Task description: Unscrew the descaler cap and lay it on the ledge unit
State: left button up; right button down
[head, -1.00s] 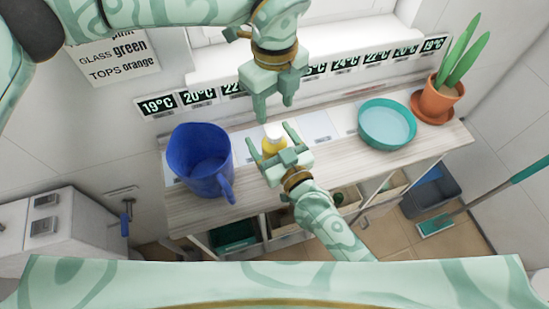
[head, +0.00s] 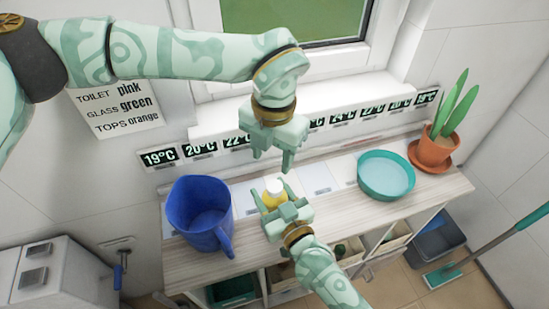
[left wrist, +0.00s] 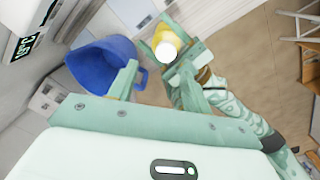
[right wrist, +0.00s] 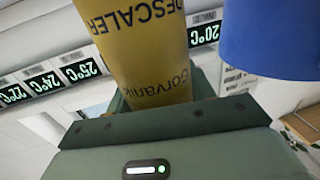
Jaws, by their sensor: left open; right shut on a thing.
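The yellow descaler bottle (head: 272,202) with its white cap (head: 274,186) stands upright above the wood-topped ledge unit (head: 335,212). My right gripper (head: 273,199) is shut around the bottle's body; the "DESCALER" label (right wrist: 140,40) shows in the right wrist view. My left gripper (head: 272,164) points down with its fingers apart, just above the cap and empty. In the left wrist view the cap (left wrist: 166,52) is on the bottle (left wrist: 168,34) and lies beyond the left fingertips. Whether the bottle's base touches the top is hidden.
A blue pitcher (head: 198,210) stands left of the bottle. A teal bowl (head: 386,177) and a potted plant (head: 434,150) stand to the right. Temperature labels (head: 200,148) line the wall side. The wood between the bottle and bowl is clear.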

aim_at(274, 185)
pick_arm(q)
jog(key=m, duration=0.6)
jog(key=shift+f, duration=0.1)
jog(key=m, duration=0.6)
jog(key=shift+s+f+m, duration=0.1)
jog(key=shift+m, duration=0.3)
jog(key=m, duration=0.5)
jog(key=shift+s+d+f+m, duration=0.1)
jog(key=shift+d+f+m, duration=0.05)
jog(key=shift+m, duration=0.25)
jog(key=m, duration=0.6)
jog(key=shift+d+m, duration=0.1)
jog(key=shift+m, duration=0.3)
jog(key=shift+f, duration=0.15)
jog(key=shift+m, duration=0.3)
notch_tip(274, 185, down, 8)
jog(key=shift+r, duration=0.15)
